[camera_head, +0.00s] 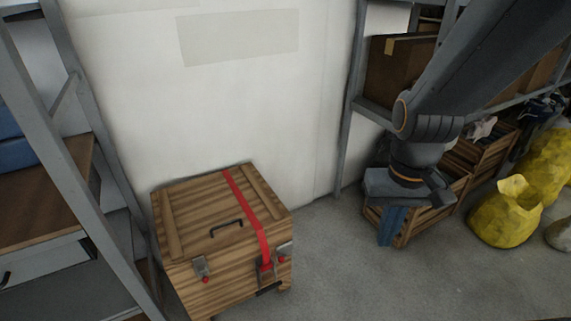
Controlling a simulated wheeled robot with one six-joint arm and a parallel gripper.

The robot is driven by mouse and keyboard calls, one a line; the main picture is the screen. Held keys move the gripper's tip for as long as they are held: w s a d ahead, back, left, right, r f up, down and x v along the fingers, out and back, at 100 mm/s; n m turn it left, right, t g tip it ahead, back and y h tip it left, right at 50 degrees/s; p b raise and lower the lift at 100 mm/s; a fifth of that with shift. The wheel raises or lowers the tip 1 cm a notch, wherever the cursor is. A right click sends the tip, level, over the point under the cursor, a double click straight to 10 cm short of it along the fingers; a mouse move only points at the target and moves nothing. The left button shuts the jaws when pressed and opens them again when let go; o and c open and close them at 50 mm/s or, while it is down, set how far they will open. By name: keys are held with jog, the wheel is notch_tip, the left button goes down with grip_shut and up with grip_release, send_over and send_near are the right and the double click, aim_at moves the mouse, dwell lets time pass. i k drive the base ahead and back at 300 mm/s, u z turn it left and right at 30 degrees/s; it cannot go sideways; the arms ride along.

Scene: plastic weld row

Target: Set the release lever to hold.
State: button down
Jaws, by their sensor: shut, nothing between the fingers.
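A wooden chest (185,285) stands on the floor at the lower left, its lid down. A red strap (244,203) runs over the lid to a red buckle (266,266) on the front. A left latch (201,266) and a right latch (284,250), each with a small red tip, sit on the front. A small dark part (268,288) is below the buckle. I cannot tell which of these is the release lever, or its setting. My gripper (412,187) is shut and empty, well to the right of the chest and apart from it. Its fingertips are hard to make out.
Metal shelving (115,225) stands close on the chest's left. Wooden crates (488,155) and yellow sacks (505,215) are at the right. A shelf with a cardboard box (395,68) is behind my arm. The floor (345,270) between chest and crates is clear.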

aim_at(281, 259)
jog(key=k, duration=1.3)
jog(key=u, duration=0.4)
jog(key=i, duration=0.6)
